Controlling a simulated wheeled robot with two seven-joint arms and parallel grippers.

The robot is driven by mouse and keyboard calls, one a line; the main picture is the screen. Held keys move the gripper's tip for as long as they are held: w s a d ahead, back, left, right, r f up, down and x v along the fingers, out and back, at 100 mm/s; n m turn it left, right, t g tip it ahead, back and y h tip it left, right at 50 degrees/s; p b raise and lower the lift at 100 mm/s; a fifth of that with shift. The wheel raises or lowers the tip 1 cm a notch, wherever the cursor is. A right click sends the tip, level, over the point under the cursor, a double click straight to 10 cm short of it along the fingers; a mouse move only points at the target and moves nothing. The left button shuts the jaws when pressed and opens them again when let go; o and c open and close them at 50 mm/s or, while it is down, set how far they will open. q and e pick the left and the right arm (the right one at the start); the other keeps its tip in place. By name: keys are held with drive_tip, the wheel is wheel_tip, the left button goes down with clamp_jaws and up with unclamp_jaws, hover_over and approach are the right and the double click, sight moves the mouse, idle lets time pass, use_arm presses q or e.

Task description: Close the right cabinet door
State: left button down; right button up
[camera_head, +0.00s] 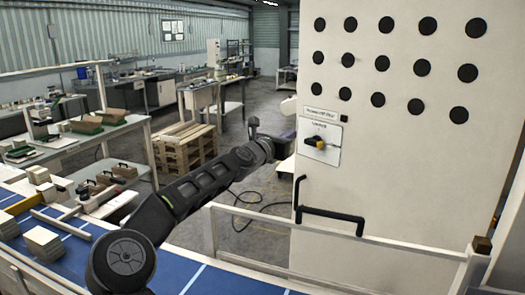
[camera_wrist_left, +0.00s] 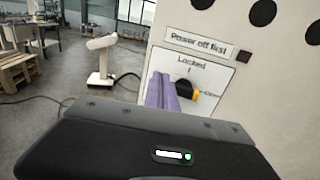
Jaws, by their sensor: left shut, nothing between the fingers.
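A large off-white cabinet door panel (camera_head: 410,160) with rows of round black holes fills the right of the head view. It bears a lock plate (camera_head: 331,155) with a black and yellow rotary knob (camera_head: 319,142), and a black bar handle (camera_head: 332,213) lower down. The plate, marked "Locked", also shows in the left wrist view (camera_wrist_left: 216,78). I cannot tell how far the door stands open. My left gripper (camera_head: 286,140) is at the panel's left edge, at knob height. Its purple fingers (camera_wrist_left: 161,94) are shut and empty, overlapping the plate's left side in view; contact is unclear. My right gripper is not in view.
A pale rail (camera_head: 345,236) runs in front of the panel's lower part. A blue conveyor surface (camera_head: 190,272) with stacked blocks (camera_head: 43,243) lies at front left. A pallet stack (camera_head: 184,145) and workbenches stand behind. A dark cable (camera_head: 255,208) lies on the floor.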

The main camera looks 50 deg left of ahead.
use_arm(q)
drive_tip(key=s+b, duration=0.4)
drive_tip(key=s, duration=0.7)
drive_tip(key=shift+s+d, duration=0.3)
